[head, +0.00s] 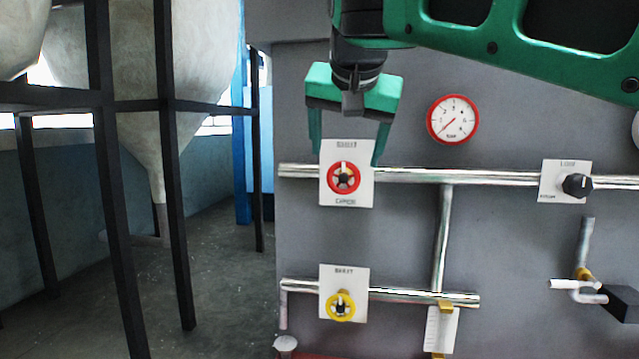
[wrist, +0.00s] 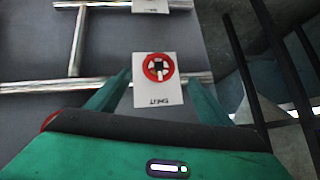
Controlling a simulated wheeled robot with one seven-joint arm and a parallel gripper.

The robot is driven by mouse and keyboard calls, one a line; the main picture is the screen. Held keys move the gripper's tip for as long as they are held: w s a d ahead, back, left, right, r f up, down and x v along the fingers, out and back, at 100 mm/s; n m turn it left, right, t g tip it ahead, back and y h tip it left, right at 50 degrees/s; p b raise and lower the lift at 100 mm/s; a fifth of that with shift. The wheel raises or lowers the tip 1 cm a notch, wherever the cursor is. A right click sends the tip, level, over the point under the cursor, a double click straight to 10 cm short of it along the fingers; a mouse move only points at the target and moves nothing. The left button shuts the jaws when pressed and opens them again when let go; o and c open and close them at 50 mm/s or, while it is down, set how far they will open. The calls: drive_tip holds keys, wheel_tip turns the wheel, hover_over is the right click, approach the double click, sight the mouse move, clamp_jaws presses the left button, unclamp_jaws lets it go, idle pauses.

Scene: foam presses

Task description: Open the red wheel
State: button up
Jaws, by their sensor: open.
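The red wheel (head: 343,178) is a small round handwheel on a white label plate (head: 361,198), mounted on the upper horizontal pipe. In the wrist view the red wheel (wrist: 158,67) sits upper centre, ahead of the fingers. My green gripper (head: 346,150) is open and empty, pointing down, with its fingers to either side of the plate's upper part in the head view. In the wrist view my gripper (wrist: 157,88) has one finger on each side of the plate. I cannot tell the exact gap to the wheel; no contact shows.
A yellow wheel (head: 340,306) sits on the lower pipe (head: 400,294). A red-rimmed gauge (head: 453,119) is right of my gripper. A black knob (head: 577,185) and a lever valve (head: 580,287) are further right. Dark frame posts (head: 173,200) stand left, with open floor between.

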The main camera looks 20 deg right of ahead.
sight(343, 178)
drive_tip(key=x, duration=1)
drive_tip(key=shift+d+f, duration=0.1)
drive_tip(key=c, duration=1.1)
